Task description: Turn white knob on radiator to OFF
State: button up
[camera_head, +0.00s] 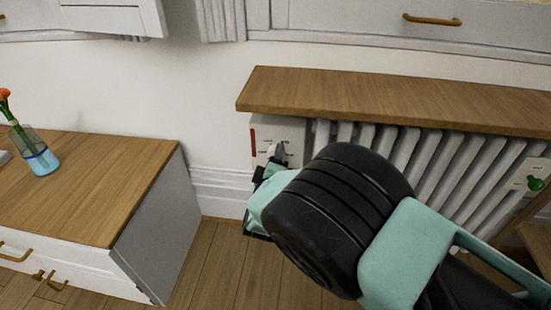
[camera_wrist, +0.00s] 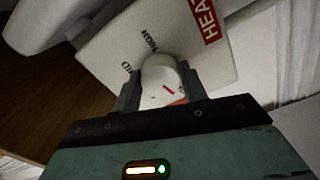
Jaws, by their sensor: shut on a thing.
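The white knob (camera_wrist: 162,82) with a red mark sits on the radiator's white control panel (camera_wrist: 110,47). In the wrist view the panel carries a red "HEA…" label and the words "HIGH" and "MID"; an OFF marking is not visible. My gripper (camera_wrist: 163,92) is shut on the knob, one finger on each side. In the head view my gripper (camera_head: 268,170) reaches the panel (camera_head: 262,134) at the left end of the white radiator (camera_head: 440,165). The arm hides part of the radiator there, and the knob is mostly covered.
A wooden shelf (camera_head: 390,98) runs above the radiator. A green knob (camera_head: 535,183) is at the radiator's right. A wooden-topped cabinet (camera_head: 85,180) stands at left with a glass vase (camera_head: 38,157) holding an orange flower. Wooden floor (camera_head: 235,262) lies between.

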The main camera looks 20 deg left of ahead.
jog(key=o, duration=1)
jog(key=shift+c, duration=0.2)
jog(key=p+v, duration=0.4)
jog(key=v, duration=1.3)
jog(key=shift+s, duration=0.25)
jog(key=shift+f, duration=0.1)
